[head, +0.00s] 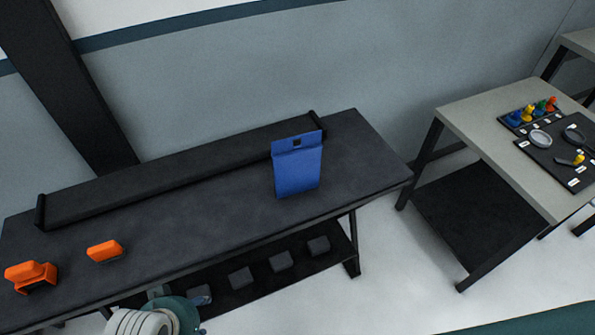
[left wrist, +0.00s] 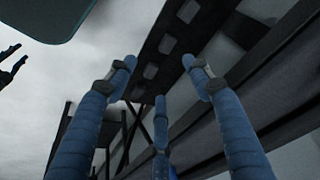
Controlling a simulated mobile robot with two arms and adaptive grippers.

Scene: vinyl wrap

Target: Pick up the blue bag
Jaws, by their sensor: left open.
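The blue bag (head: 298,168) stands upright on the dark workbench (head: 215,215), right of its middle, with a small dark square near its top. My left gripper (head: 198,294) is at the bottom of the head view, in front of the bench, below and left of the bag and well apart from it. In the left wrist view my left gripper (left wrist: 160,72) has its blue fingers spread, with nothing between them. A dark claw shape at that view's left edge may be my right gripper (left wrist: 12,62).
Two orange items, one (head: 31,276) at the far left and one (head: 105,251) beside it, lie on the bench. A raised dark ledge (head: 180,170) runs along its back. A lower shelf (head: 215,297) holds several dark blocks. A grey table (head: 500,140) stands at right.

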